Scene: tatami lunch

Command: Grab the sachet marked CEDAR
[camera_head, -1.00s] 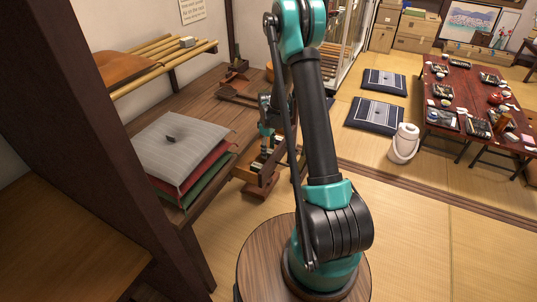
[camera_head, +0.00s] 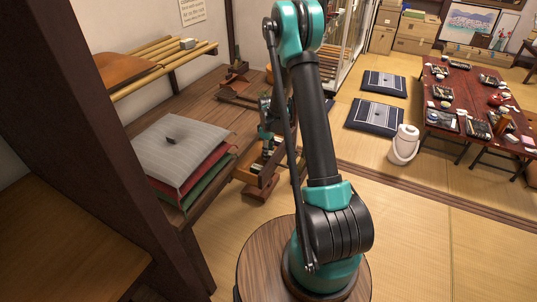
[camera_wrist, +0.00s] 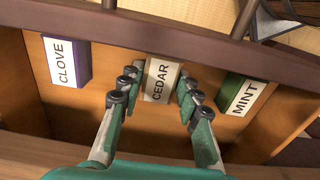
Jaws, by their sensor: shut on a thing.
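The sachet marked CEDAR (camera_wrist: 160,82) is pale with a white label and stands in a wooden tray (camera_wrist: 98,122). My gripper (camera_wrist: 157,90) has its fingers on both sides of the sachet and is shut on it. A purple sachet marked CLOVE (camera_wrist: 68,62) stands to the left. A green sachet marked MINT (camera_wrist: 240,96) stands to the right. In the head view my gripper (camera_head: 266,132) is low at the tray (camera_head: 258,187), and the CEDAR label cannot be made out there.
The tray's walls and a dark rail (camera_wrist: 190,36) are close around my gripper. Stacked cushions (camera_head: 178,148) lie left on the wooden bench (camera_head: 203,97). A white flask (camera_head: 404,145) and a laid low table (camera_head: 467,92) are right.

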